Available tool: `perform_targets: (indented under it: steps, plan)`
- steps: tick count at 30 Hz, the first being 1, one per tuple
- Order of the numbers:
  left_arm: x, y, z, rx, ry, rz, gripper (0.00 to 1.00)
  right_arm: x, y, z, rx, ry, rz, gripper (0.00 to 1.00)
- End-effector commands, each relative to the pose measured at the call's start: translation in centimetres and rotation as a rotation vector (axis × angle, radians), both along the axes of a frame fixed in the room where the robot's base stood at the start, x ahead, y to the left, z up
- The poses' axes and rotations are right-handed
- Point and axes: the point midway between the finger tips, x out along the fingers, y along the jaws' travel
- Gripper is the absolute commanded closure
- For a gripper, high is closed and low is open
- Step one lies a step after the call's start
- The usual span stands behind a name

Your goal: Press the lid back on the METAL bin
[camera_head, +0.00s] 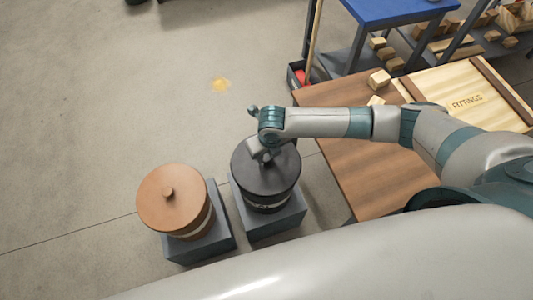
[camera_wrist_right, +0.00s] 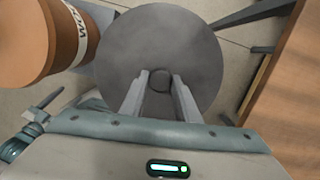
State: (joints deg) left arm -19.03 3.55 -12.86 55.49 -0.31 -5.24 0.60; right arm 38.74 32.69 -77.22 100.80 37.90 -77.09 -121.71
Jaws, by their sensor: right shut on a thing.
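A dark grey round lid (camera_head: 262,180) lies over the top of the dark bin (camera_head: 272,199), whose light label is partly visible but too small to read. I cannot tell whether the lid is fully seated. My right gripper (camera_head: 264,153) reaches down onto the lid's middle. In the right wrist view the gripper (camera_wrist_right: 161,84) has its two fingers on either side of the small round knob (camera_wrist_right: 160,76), shut on it. The lid (camera_wrist_right: 160,40) fills the middle of that view and hides the bin below. My left gripper is not in view.
An orange-brown lidded bin (camera_head: 168,200) stands close to the left on a grey plinth (camera_head: 205,245). The dark bin has its own plinth (camera_head: 275,230). A wooden table (camera_head: 360,175) with a FITTINGS crate (camera_head: 465,85) is at right.

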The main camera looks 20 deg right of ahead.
Motion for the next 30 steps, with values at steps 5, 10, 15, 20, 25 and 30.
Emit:
perform_targets:
  steps: [5,10,15,20,25,30]
  plan:
    - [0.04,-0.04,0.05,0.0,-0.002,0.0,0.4,0.0,0.02,0.01,0.0,0.0,0.0,1.0]
    - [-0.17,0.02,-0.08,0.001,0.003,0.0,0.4,0.0,0.02,0.01,0.0,0.0,0.0,1.0]
    - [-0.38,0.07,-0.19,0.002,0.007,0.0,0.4,0.0,0.02,0.02,0.0,0.0,0.0,1.0]
    - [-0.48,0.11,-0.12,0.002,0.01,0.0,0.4,0.0,0.03,0.07,0.0,0.0,0.0,1.0]
    - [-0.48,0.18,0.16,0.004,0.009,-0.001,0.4,0.01,0.03,0.14,0.0,0.0,0.0,1.0]
    - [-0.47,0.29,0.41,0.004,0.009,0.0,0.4,0.0,0.02,0.13,0.0,0.0,0.0,1.0]
